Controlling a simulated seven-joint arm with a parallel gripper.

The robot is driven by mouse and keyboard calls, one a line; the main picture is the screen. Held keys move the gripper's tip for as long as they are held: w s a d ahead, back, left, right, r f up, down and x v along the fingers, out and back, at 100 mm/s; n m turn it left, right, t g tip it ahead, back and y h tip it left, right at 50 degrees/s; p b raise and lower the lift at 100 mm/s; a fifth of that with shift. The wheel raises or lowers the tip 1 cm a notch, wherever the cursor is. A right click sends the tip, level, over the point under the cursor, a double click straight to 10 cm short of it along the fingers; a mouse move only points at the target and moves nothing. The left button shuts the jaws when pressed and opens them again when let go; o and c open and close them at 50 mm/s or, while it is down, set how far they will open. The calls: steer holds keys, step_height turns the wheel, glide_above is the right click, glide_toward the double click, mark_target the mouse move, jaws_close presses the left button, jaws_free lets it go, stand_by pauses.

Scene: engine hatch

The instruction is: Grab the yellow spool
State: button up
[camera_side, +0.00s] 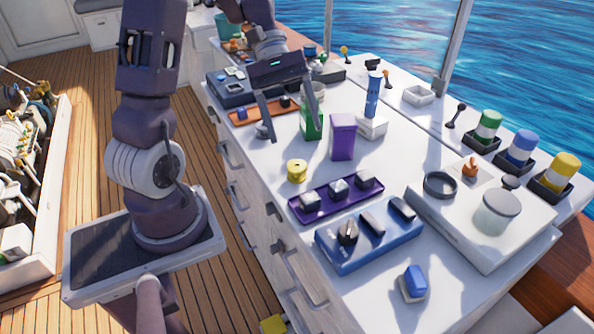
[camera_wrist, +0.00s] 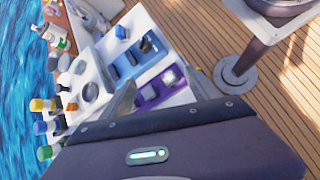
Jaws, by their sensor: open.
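The yellow spool (camera_side: 297,170) stands on the white counter in the side view, near the counter's left edge and beyond the purple tray. It looks upright, with a dark hole in its top. My gripper (camera_side: 291,130) is above the counter, farther back than the spool, with its two fingers apart and pointing down. Nothing shows between the fingers, and the gripper is clear of the spool. In the wrist view, the fingers of my gripper (camera_wrist: 160,82) are spread, and I cannot make out the spool there.
A green box (camera_side: 312,124) and a purple box (camera_side: 342,138) stand behind the spool. A purple tray (camera_side: 336,200) with several dark-and-white pieces lies in front. Bare counter surrounds the spool's left side, close to the edge.

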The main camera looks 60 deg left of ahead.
mark_target(295, 165)
steer(key=a+f+n+t+h, duration=0.1)
steer(key=a+f+n, duration=0.2)
steer(key=f, duration=0.1)
steer(key=a+f+n+t+h, duration=0.2)
steer(key=a+f+n, duration=0.1)
steer(key=a+f, duration=0.1)
steer(key=a+f+n+t+h, duration=0.1)
steer(key=a+f+n+t, duration=0.1)
steer(key=a+f+n, duration=0.1)
steer(key=shift+a+f+h, duration=0.3)
steer(key=shift+a+f, duration=0.4)
steer(key=shift+a+f+n+t, duration=0.1)
steer(key=shift+f+n+t, duration=0.2)
steer(key=shift+f+t, duration=0.1)
steer(key=x, duration=0.6)
steer(key=shift+w+d, duration=0.2)
steer(key=shift+d, duration=0.15)
steer(key=c, duration=1.5)
